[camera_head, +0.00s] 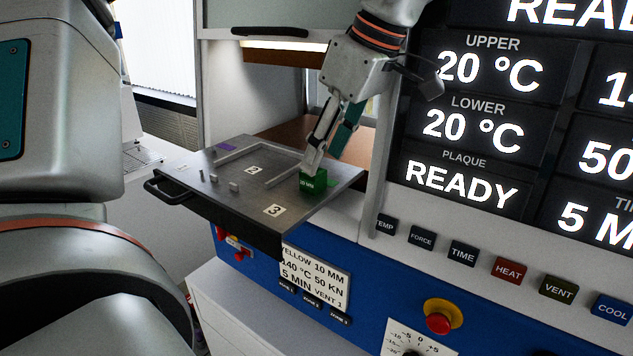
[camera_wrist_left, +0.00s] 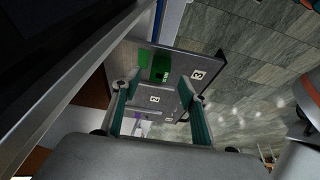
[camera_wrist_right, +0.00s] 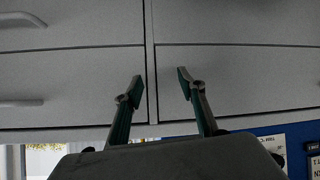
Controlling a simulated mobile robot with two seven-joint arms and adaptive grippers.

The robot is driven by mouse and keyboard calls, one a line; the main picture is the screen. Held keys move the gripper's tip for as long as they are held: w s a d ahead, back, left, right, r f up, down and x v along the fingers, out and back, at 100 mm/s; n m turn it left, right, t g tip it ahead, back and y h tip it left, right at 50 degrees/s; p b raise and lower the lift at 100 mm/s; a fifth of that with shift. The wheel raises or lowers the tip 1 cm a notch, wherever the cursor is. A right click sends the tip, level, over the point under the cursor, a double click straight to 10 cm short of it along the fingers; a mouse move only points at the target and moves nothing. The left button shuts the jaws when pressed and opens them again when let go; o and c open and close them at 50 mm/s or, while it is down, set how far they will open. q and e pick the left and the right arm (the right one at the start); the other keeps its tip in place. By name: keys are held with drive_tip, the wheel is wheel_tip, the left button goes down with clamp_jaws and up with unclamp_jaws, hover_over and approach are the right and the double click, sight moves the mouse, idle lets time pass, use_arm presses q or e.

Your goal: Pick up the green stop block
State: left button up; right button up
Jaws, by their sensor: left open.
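The green stop block (camera_head: 311,184), marked "10 MM", stands near the right edge of the grey sliding plate (camera_head: 335,186). It also shows in the left wrist view (camera_wrist_left: 161,68), beyond the fingertips. My left gripper (camera_head: 322,166) points down at the block, its fingertips at or just above the block's top. Whether they touch it I cannot tell. In the left wrist view the left gripper (camera_wrist_left: 158,93) has its fingers spread, with nothing held between them. My right gripper (camera_wrist_right: 161,84) is open and empty in front of grey cabinet fronts.
The plate has a black handle (camera_head: 160,191), small metal pegs, a raised metal frame, a purple patch (camera_head: 232,147) and number labels 2 and 3. The press's opening lies behind it. The display panel (camera_head: 480,130) and buttons stand to the right.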

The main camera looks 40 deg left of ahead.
sight(313, 180)
use_arm(q)
drive_tip(key=x, duration=0.5)
drive_tip(key=shift+a, duration=0.35)
clamp_jaws()
